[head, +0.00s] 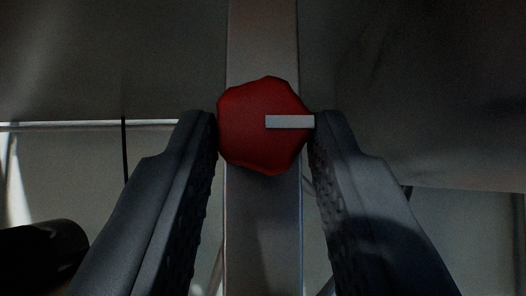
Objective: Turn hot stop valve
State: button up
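The hot stop valve shows as a red, wavy-edged knob (255,140) in the upper middle of the head view. A white bar marker (290,122) on its face points right. My gripper (265,135) has its two dark fingers on either side of the knob. The left fingertip meets the knob's left edge and the right fingertip is at its right edge, by the end of the white bar. The fingers appear closed around the knob, though firm contact is hard to judge in the dim light.
A vertical grey strip (262,230) runs behind the knob from top to bottom. A thin pale horizontal edge (90,124) lies at left, with a thin dark vertical line (124,150) below it. A dark rounded object (40,250) sits at lower left.

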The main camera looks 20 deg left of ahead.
jog(key=shift+c, duration=0.8)
jog(key=shift+d+n+g+y, duration=0.1)
jog(key=shift+n+g+y, duration=0.6)
jog(key=shift+n+y, duration=1.05)
jog(key=o, duration=1)
jog(key=shift+a, duration=0.5)
jog(key=shift+h, duration=0.25)
jog(key=v, duration=1.1)
jog(key=d+v, duration=0.1)
jog(key=v, duration=0.5)
jog(key=shift+d+f, duration=0.1)
jog(key=shift+f, duration=0.15)
